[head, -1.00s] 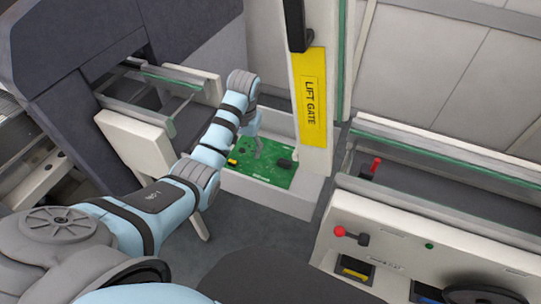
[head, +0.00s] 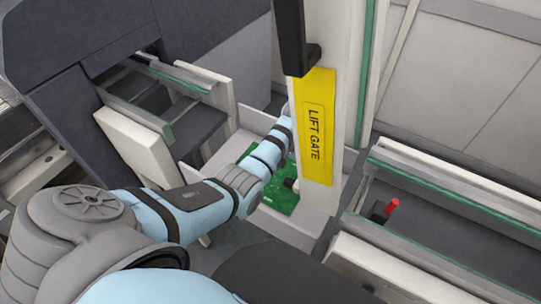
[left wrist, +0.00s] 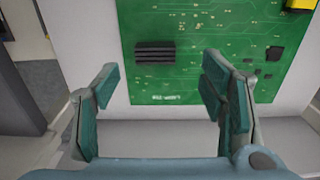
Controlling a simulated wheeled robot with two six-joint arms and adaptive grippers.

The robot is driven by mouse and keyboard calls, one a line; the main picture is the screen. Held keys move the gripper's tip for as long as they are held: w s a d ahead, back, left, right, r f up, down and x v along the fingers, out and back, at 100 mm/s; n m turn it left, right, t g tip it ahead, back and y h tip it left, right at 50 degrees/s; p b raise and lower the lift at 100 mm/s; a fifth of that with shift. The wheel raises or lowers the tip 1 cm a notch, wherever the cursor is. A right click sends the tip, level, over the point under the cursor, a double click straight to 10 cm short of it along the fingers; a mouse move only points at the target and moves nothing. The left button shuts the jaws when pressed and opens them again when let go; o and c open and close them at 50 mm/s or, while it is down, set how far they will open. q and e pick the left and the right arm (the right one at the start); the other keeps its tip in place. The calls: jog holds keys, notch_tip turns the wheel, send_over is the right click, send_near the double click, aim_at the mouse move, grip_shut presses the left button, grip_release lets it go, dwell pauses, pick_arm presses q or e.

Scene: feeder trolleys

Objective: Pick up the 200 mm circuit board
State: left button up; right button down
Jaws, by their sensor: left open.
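The green circuit board (head: 283,201) lies in a pale tray (head: 282,229) behind my left arm, which covers much of it. In the left wrist view the board (left wrist: 205,75) fills the upper middle, with a black connector block near its lower left and a yellow part at the top right. My left gripper (left wrist: 160,95) is open and empty, with one finger at the board's lower left and the other over its lower edge. I cannot tell how far above the board the fingers are. In the head view this gripper is hidden behind the gate post. My right gripper is not in view.
A tall white post with a yellow "LIFT GATE" label (head: 317,126) and black handle (head: 294,42) stands close beside my left forearm. Rails with green edges (head: 445,213) and a red-knobbed lever (head: 388,208) are to the right. A feeder frame (head: 140,154) stands left.

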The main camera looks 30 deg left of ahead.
aim_at(292, 182)
pick_arm(q)
jog(key=f, duration=0.1)
jog(key=f+b, duration=0.1)
jog(key=f, duration=0.1)
jog(key=f+b, duration=0.1)
jog(key=f, duration=0.1)
jog(key=shift+d+f, duration=0.25)
jog(key=shift+d, duration=0.1)
jog(key=shift+s+r, duration=0.1)
jog(key=shift+r, duration=0.05)
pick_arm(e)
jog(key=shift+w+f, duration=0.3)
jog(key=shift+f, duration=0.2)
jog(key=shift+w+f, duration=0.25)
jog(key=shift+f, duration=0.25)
pick_arm(q)
grip_shut()
